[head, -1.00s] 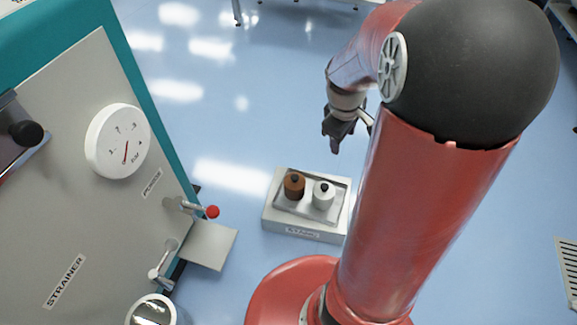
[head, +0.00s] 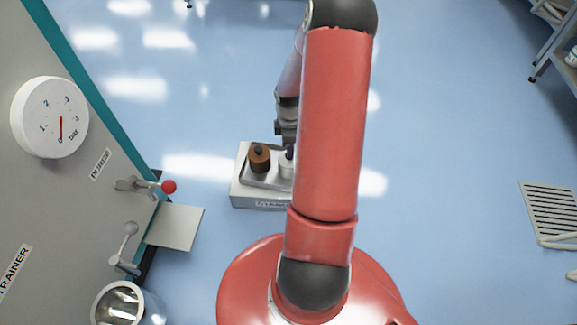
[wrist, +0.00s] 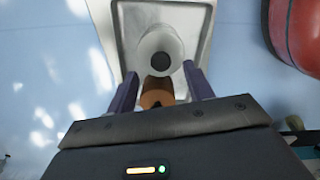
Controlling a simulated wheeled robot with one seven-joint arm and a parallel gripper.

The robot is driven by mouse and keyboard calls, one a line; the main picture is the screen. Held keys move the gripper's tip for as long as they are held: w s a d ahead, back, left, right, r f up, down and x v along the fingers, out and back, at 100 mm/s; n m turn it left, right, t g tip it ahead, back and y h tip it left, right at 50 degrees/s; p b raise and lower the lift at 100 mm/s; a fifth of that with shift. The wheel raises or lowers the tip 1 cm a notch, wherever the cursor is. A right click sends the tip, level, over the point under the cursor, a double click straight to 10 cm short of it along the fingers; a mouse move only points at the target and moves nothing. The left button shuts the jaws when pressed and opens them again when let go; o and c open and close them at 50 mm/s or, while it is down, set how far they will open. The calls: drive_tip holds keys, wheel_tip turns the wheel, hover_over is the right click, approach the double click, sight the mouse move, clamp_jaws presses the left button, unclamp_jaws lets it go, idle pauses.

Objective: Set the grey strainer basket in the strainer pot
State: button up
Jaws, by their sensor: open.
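The grey strainer basket (head: 286,169), a pale cylinder with a dark knob, stands upright on the tray, partly hidden by my arm in the head view. In the wrist view the basket (wrist: 150,44) lies just ahead of my gripper (wrist: 163,80), whose two fingers are apart with nothing clasped between them. My gripper (head: 286,134) is above the tray in the head view, its fingertips mostly hidden. The strainer pot (head: 104,303), an open shiny metal cylinder, stands at the lower left beside the STRAINER panel; its mouth is open and no basket shows in it.
A brown basket (head: 259,160) stands left of the grey one on the tray stand (head: 240,190). A panel (head: 60,190) with a gauge (head: 48,118), a red-knobbed valve lever (head: 150,186) and a second lever (head: 128,245) fills the left. The floor at right is clear up to a grating (head: 550,212).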

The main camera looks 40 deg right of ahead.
sight(289, 163)
wheel_tip(289, 163, down, 4)
drive_tip(key=shift+r+b, duration=0.15)
drive_tip(key=shift+b, duration=0.3)
drive_tip(key=shift+r, duration=0.1)
clamp_jaws()
